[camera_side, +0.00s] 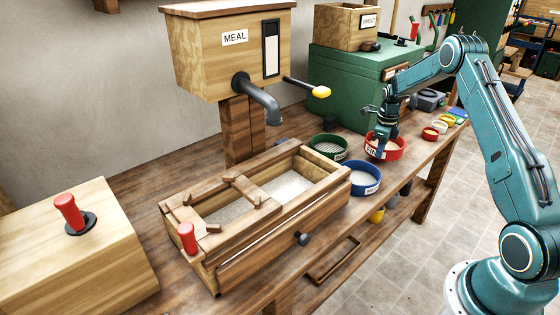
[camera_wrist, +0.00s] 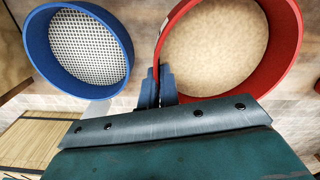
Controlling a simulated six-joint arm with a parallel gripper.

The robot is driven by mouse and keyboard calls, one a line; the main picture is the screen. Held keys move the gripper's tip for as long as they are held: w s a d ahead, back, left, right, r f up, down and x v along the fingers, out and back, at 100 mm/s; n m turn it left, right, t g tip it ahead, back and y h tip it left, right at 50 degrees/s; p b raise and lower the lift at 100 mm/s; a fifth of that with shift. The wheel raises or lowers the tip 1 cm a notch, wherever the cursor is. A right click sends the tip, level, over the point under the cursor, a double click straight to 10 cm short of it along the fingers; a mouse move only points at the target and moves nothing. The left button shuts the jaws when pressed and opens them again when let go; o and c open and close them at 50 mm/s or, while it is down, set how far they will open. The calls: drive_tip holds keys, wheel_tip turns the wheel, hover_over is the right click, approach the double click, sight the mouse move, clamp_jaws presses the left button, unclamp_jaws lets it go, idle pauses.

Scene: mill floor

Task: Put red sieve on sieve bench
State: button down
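The red sieve (camera_side: 395,154) is a round, red-walled ring with a pale fine mesh and a label, at the right part of the wooden bench in the side view. It also fills the upper right of the wrist view (camera_wrist: 284,42). My gripper (camera_side: 380,148) points down at its rim; in the wrist view my fingers (camera_wrist: 157,88) are close together with the red rim between them. Whether the sieve is lifted is unclear. A wooden trough with rails (camera_side: 262,238), perhaps the sieve bench, stands front left, apart from the sieve.
A blue sieve (camera_side: 364,190) sits in front of the red one, and shows in the wrist view (camera_wrist: 37,60). A green sieve (camera_side: 313,150) stands behind left. The meal hopper's spout (camera_side: 262,100) overhangs the trough's back.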

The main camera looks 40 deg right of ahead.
drive_tip(key=shift+f, duration=2.05)
drive_tip(key=shift+f, duration=0.1)
drive_tip(key=c, duration=1.6)
unclamp_jaws()
drive_tip(key=shift+c, duration=0.2)
wheel_tip(320, 180, up, 12)
drive_tip(key=shift+r, duration=0.1)
drive_tip(key=shift+a, duration=0.1)
